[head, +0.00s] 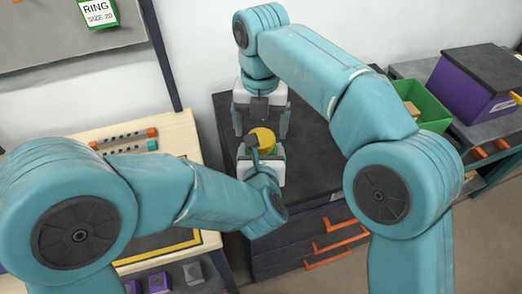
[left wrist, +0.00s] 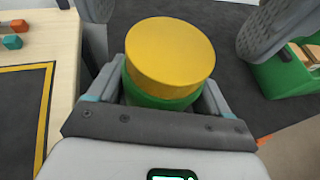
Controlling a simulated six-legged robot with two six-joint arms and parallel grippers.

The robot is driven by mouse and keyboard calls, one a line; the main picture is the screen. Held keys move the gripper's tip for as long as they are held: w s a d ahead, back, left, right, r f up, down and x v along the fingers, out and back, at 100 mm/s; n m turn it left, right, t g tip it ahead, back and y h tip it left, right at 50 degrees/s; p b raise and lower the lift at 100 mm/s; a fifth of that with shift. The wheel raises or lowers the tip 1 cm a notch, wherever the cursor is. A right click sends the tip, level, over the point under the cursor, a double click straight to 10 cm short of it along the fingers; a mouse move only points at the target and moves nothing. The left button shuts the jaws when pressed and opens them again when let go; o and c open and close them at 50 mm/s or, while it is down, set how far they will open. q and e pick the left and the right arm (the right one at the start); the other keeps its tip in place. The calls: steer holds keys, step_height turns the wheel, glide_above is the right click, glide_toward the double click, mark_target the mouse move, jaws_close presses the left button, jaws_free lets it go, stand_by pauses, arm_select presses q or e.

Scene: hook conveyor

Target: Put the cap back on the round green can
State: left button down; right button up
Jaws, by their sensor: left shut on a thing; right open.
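The round green can (left wrist: 160,100) stands between the fingers of my left gripper (left wrist: 160,92), which is shut on it. The yellow cap (left wrist: 171,55) sits on top of the can, looking slightly off to the right in the left wrist view; I cannot tell whether it is fully seated. In the head view the cap (head: 263,137) shows above my left gripper (head: 262,153), which hides most of the can. My right gripper (head: 261,122) is open just beyond the cap, its fingers apart on either side and holding nothing.
The dark cabinet (head: 325,185) with orange handles is under the grippers. A green bin (head: 428,108) and a purple box (head: 470,88) stand to the right. A pale wooden bench (head: 180,135) with small orange and teal-ended pieces is at the left.

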mark_target(274, 152)
steer(key=shift+f, duration=1.35)
steer(key=shift+c, duration=0.4)
steer(key=c, duration=1)
steer(key=m, duration=0.9)
steer(key=shift+m, duration=0.4)
steer(key=o, duration=1.2)
steer(key=shift+c, duration=0.2)
